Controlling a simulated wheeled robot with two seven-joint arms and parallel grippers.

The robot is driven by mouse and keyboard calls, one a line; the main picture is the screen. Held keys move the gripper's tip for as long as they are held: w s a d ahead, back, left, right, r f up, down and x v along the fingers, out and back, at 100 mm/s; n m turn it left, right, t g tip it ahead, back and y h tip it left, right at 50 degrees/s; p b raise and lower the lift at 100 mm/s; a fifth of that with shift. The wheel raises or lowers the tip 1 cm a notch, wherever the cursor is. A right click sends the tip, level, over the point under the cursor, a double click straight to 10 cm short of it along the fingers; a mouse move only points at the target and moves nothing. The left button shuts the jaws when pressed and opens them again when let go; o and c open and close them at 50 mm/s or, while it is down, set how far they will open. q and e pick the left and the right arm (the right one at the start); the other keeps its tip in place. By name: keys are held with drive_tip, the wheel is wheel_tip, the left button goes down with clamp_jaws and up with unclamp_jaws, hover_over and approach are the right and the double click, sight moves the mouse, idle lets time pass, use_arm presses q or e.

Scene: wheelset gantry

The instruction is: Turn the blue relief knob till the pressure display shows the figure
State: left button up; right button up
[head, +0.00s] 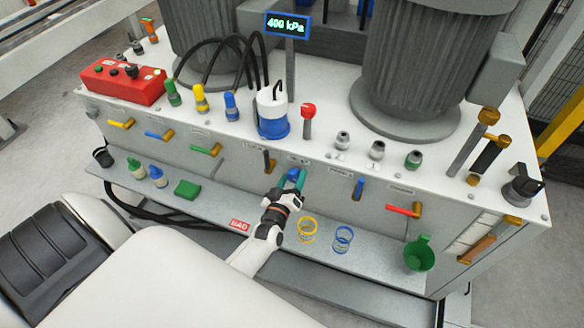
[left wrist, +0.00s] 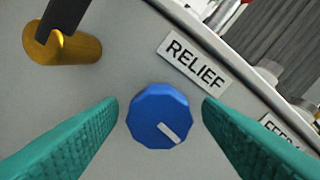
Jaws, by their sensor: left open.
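The blue relief knob (left wrist: 160,116) sits on the grey front panel, below a plate reading RELIEF (left wrist: 194,61). A white mark on the knob points to the lower right in the left wrist view. My left gripper (left wrist: 160,112) is open, with one teal finger on each side of the knob and a gap to it on both sides. In the head view the left gripper (head: 292,180) is at the panel and partly covers the knob (head: 292,174). The pressure display (head: 287,24) reads 400 kPa. My right gripper is not in view.
A brass fitting with a dark lever (left wrist: 62,48) sits beside the knob. Other coloured valve levers line the panel, such as a red one (head: 403,210). The shelf below (head: 375,262) holds yellow rings (head: 307,230), blue rings (head: 343,239) and a green funnel (head: 419,255).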

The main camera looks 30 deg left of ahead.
use_arm(q)
drive_tip(key=v, duration=1.2)
drive_tip(key=s+d+f+m+g+h, duration=0.35)
drive_tip(key=s+f, duration=0.25)
drive_tip(key=f, duration=0.6)
drive_tip(key=s+d+f+m+g+h, duration=0.2)
drive_tip(key=s+d+f+m+g, duration=0.3)
drive_tip(key=f, duration=0.7)
drive_tip(key=s+a+f+m+g, duration=0.1)
drive_tip(key=s+f+g, duration=0.3)
drive_tip(key=s, duration=0.6)
drive_tip(key=s+a+f+m+g, duration=0.2)
drive_tip(key=s+f, duration=0.4)
drive_tip(key=s, duration=0.5)
drive_tip(key=shift+s+m+g+y, duration=0.2)
drive_tip(key=shift+m+g+y, duration=0.25)
drive_tip(key=shift+m+g, duration=0.3)
drive_tip(key=shift+d, duration=0.1)
idle(0.6)
